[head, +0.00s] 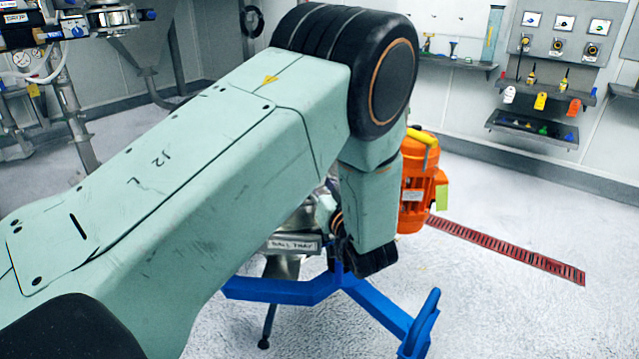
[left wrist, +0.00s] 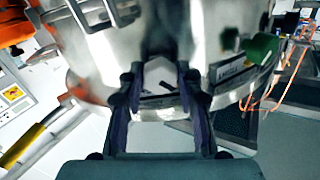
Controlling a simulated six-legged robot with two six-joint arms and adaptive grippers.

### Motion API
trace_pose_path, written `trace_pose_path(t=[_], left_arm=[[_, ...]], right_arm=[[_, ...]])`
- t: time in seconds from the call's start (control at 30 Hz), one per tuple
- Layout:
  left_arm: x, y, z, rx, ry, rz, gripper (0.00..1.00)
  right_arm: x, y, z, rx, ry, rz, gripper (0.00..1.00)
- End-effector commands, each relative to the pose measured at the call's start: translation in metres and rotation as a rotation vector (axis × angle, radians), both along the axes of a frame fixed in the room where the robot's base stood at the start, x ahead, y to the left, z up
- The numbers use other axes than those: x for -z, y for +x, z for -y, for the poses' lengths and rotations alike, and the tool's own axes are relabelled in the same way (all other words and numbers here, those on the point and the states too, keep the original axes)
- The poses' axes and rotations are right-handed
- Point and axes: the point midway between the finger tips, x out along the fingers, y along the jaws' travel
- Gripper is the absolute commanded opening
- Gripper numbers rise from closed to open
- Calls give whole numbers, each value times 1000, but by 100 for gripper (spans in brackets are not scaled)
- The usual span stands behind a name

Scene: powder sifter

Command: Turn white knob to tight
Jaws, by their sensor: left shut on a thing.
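In the left wrist view, my left gripper (left wrist: 159,82) points at a shiny steel vessel, the sifter body (left wrist: 100,55). A pale, angular piece that looks like the white knob (left wrist: 159,72) sits between its two dark fingers, and the gripper is shut on it. The fingers hide the knob's sides, and its turn angle cannot be told. In the head view my left arm covers most of the sifter, and the knob and the fingertips are hidden. My right gripper is in neither view.
An orange motor (head: 415,190) stands right of my arm, and a blue frame (head: 385,315) with legs is below. A red floor grate (head: 510,253) runs to the right. Open floor lies at the lower right. A green part (left wrist: 262,48) is on the vessel's right side.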

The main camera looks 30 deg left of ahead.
Motion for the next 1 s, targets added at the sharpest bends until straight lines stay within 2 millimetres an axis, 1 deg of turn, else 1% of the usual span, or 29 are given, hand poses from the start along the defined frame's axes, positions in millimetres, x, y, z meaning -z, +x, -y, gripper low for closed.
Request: trace_pose_path(t=[0.27,0.47,1.0], left_arm=[[-1,1,2,6,17,-16,3],[-3,1,2,8,67,-83,3],[-4,2,3,12,355,-469,3]], right_arm=[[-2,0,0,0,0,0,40],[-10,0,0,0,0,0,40],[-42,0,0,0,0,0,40]])
